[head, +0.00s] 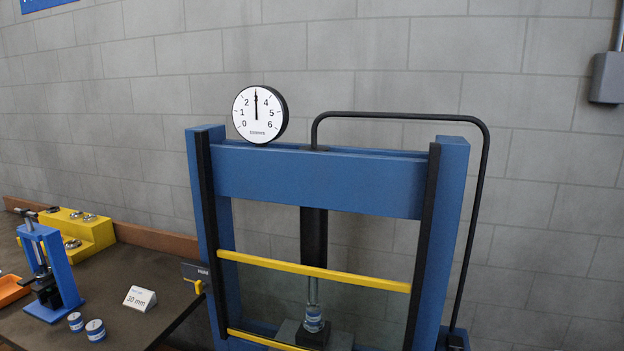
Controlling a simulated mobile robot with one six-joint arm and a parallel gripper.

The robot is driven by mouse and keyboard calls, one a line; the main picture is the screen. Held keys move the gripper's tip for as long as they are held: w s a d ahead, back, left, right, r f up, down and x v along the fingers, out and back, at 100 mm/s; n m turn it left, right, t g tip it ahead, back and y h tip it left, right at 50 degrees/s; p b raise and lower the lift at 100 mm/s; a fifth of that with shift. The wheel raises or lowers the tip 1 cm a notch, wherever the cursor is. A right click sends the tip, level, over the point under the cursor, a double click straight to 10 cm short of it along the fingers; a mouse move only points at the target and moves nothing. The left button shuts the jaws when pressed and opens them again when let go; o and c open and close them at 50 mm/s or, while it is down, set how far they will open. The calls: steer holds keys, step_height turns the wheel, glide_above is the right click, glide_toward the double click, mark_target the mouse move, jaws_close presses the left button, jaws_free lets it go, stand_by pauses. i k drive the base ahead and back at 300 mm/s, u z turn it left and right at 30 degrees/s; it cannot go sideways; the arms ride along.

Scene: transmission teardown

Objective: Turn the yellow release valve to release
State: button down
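A blue press frame (320,180) stands before the wall. A small yellow piece (198,287) sticks out below a dark box (195,271) at the frame's left post; it may be the release valve, but it is too small to tell its setting. The round gauge (259,114) on top reads in tonnes, and its needle points straight up, between 2 and 4. The black ram (313,250) comes down to a silver and blue part (313,318) on a dark block. My gripper is not in view.
Two yellow bars (320,271) cross the press front. A black hose (486,180) runs down its right side. On the bench (115,325) at left are a small blue press (50,270), a yellow stepped block (85,228), two small cylinders and a "30 mm" card (140,298).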

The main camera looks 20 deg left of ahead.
mark_target(200, 286)
steer(key=u, duration=1.6)
steer(key=k, duration=1.2)
steer(key=u, duration=0.8)
steer(key=i, duration=2.4)
steer(key=z, duration=0.9)
steer(key=i, duration=0.55)
steer(key=z, duration=0.4)
